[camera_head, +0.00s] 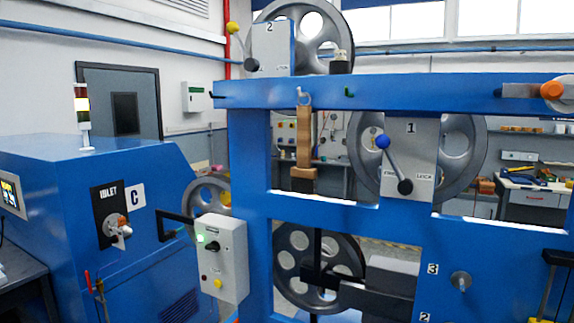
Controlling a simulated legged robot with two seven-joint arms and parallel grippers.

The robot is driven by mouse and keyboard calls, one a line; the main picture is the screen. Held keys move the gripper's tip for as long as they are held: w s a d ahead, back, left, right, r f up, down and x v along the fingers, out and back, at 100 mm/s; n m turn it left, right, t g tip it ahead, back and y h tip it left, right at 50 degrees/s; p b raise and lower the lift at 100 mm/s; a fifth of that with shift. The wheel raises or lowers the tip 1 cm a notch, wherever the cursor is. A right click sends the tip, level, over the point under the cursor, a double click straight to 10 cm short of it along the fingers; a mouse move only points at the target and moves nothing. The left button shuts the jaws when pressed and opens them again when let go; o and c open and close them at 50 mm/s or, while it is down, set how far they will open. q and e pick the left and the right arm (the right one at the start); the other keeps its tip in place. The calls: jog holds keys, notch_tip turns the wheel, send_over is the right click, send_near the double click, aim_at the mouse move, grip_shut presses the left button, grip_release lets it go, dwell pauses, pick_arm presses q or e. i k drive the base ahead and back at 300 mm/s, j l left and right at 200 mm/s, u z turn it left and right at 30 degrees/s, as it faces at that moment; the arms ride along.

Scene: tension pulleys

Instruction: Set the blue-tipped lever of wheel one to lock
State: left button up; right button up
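The blue-tipped lever (393,163) is on the grey plate (424,140) marked 1, in front of the spoked wheel one (462,150). Its blue ball (382,142) points up and to the left from a black pivot (405,187). The word LOCK (424,177) is printed right of the lever. Another label (391,173) sits on its left, partly covered by the lever and too small to read surely. The lever leans to that left side, away from LOCK. Neither of my grippers shows in the head view.
A yellow-tipped lever (233,28) is on plate 2, above the blue beam (400,90). A wooden-and-dark hanging piece (304,140) hangs left of wheel one. A grey control box (220,257) juts out at lower left. An orange-ended part (552,90) is at upper right.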

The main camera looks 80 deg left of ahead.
aim_at(404, 188)
jog(key=u, duration=1.9)
